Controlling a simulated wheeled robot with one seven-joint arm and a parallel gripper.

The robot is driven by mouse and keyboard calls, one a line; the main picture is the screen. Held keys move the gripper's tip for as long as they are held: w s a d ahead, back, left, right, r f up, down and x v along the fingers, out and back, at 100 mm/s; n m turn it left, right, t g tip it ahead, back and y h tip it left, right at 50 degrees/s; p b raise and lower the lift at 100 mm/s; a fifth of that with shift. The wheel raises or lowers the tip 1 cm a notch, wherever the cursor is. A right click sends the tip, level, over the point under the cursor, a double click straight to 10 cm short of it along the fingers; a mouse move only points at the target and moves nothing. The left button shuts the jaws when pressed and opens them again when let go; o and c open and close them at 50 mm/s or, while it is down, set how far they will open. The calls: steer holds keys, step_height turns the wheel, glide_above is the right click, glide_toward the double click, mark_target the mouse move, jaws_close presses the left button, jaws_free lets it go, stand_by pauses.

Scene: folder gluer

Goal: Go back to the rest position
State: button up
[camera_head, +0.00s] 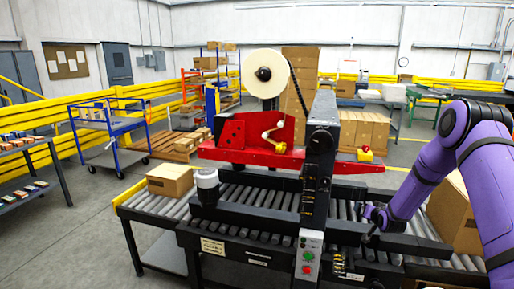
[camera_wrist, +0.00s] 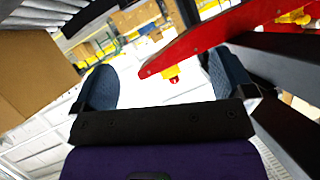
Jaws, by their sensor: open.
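My purple arm comes in from the right in the head view. My gripper (camera_head: 374,215) is small there, low beside the right side of the machine's black column (camera_head: 320,165), over the roller conveyor. In the wrist view my gripper (camera_wrist: 165,84) has its two dark fingers wide apart with nothing held between them. The machine's red arm (camera_wrist: 225,35) and a yellow-and-red knob (camera_wrist: 172,73) show beyond the fingers. I cannot tell whether the gripper touches the machine.
A carton (camera_head: 455,212) stands behind my arm at the right. Another carton (camera_head: 170,180) sits on the rollers at the left. The machine's red head (camera_head: 250,140) carries a tape roll (camera_head: 264,73). A blue cart (camera_head: 108,135) stands on open floor at the left.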

steer(key=s+a+r+n+g, duration=0.1)
steer(key=s+a+r, duration=0.15)
steer(key=r, duration=0.65)
steer(key=s+a+r+n+g, duration=0.1)
steer(key=s+a+r, duration=0.15)
steer(key=r, duration=0.75)
steer(key=s+a+r+g, duration=0.2)
steer(key=s+a+r, duration=0.2)
steer(key=s+r, duration=0.9)
steer(key=s+a+r+g, duration=0.1)
steer(key=s+a+r, duration=0.1)
steer(key=s, duration=0.9)
steer(key=s+a+r+n+g, duration=0.1)
steer(key=s+a+r, duration=0.1)
steer(key=s, duration=1)
steer(key=s+a+r+n+g, duration=0.1)
steer(key=s+a+r, duration=0.1)
steer(key=s, duration=1)
steer(key=shift+s+r+g+y, duration=0.2)
steer(key=shift+r+g+y, duration=0.1)
steer(key=shift+r, duration=0.3)
